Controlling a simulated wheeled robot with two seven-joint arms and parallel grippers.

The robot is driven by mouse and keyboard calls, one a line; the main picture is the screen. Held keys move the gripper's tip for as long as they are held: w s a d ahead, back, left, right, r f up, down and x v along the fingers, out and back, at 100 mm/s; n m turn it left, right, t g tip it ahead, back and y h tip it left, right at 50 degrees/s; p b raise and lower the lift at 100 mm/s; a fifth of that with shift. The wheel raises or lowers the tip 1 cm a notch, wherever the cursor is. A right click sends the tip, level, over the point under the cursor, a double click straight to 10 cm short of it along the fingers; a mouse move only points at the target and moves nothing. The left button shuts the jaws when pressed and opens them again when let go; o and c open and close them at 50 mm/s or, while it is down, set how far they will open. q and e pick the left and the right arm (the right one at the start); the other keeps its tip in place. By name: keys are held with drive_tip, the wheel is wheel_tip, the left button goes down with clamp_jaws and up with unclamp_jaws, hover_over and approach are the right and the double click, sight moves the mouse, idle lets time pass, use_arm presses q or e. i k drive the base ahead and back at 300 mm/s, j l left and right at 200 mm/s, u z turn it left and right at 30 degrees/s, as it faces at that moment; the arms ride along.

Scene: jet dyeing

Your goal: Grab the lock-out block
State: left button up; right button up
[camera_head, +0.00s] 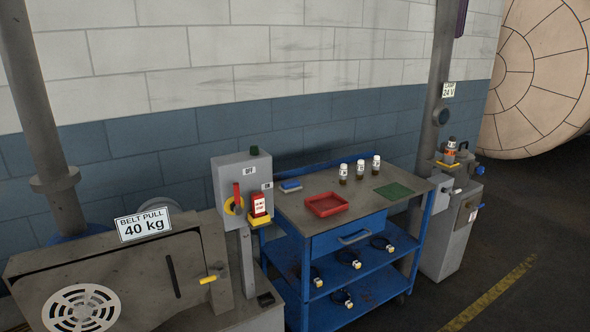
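A red block with a white label (258,204), which looks like the lock-out block, stands upright on a small yellow ledge (259,221). The ledge is at the lower right front of a grey switch box (227,178). Left of the block, the box carries a red handle (236,196) on a yellow disc. The print on the block's label is too small to read surely. Neither of my grippers is in view, and nothing is seen touching the block.
A blue cart (347,238) stands right of the box. Its top holds a red tray (326,204), a green mat (394,191) and several small bottles. A machine with a "BELT PULL 40 kg" sign (143,224) fills the lower left. A grey cabinet (450,228) stands at right, with open floor before it.

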sight(257, 198)
drive_tip(key=i+l+u, duration=0.1)
drive_tip(key=u, duration=0.45)
drive_tip(key=i+l+u, duration=0.2)
drive_tip(key=l+u, duration=0.15)
drive_tip(key=l, duration=0.3)
drive_tip(key=i+l+u, duration=0.2)
drive_tip(key=l, duration=0.15)
drive_tip(key=i+l, duration=0.1)
drive_tip(key=l, duration=0.4)
drive_tip(key=i+l, duration=0.15)
drive_tip(key=l, duration=0.35)
drive_tip(key=i+l+u, duration=0.1)
drive_tip(key=l, duration=0.45)
drive_tip(key=i+l, duration=0.1)
drive_tip(key=l, duration=0.4)
drive_tip(key=i+l+u, duration=0.1)
drive_tip(key=l, duration=0.4)
